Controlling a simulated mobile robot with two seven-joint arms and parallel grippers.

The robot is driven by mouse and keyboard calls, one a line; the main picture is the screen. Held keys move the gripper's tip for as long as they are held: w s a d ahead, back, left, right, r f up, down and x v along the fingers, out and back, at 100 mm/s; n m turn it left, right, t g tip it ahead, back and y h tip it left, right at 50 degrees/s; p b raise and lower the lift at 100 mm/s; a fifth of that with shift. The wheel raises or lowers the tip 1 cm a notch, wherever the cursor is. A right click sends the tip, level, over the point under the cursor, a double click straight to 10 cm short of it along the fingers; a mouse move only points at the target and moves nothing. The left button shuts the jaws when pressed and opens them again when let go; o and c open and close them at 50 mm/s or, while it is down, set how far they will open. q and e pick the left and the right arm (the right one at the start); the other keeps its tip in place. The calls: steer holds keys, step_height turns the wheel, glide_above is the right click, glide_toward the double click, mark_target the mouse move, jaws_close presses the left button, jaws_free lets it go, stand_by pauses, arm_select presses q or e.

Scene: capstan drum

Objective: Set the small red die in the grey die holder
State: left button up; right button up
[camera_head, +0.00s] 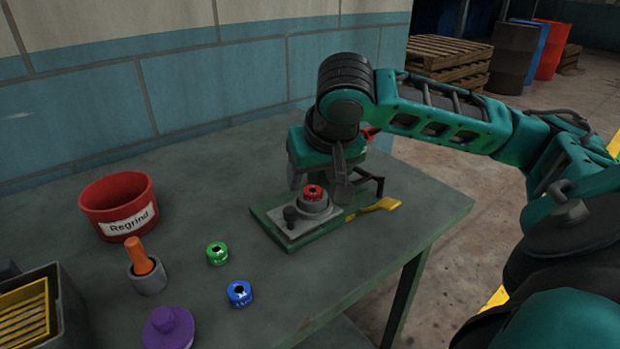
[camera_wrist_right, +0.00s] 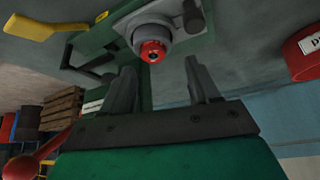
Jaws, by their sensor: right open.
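The small red die (camera_head: 313,192) sits in the top of the round grey die holder (camera_head: 316,209), which stands on a plate on a green base. The die also shows in the right wrist view (camera_wrist_right: 152,51), in the grey holder (camera_wrist_right: 152,34). My right gripper (camera_head: 321,178) is above the holder, its fingers apart on either side of the die. In the right wrist view the open fingers (camera_wrist_right: 162,82) hold nothing and appear clear of the die. My left gripper is not in view.
The fixture has a yellow-handled lever (camera_head: 381,205) on its right and a dark knob (camera_head: 290,214) at its front left. A green die (camera_head: 217,253) and a blue die (camera_head: 240,293) lie nearby. A red Regrind bin (camera_head: 118,207), orange-handled tool (camera_head: 139,257) and purple object (camera_head: 168,329) stand left.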

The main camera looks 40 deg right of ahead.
arm_select(q)
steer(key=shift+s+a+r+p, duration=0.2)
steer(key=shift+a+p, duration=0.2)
steer(key=shift+p, duration=0.2)
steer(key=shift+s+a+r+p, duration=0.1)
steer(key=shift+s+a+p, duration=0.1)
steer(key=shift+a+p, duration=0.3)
arm_select(e)
steer(key=v, duration=0.9)
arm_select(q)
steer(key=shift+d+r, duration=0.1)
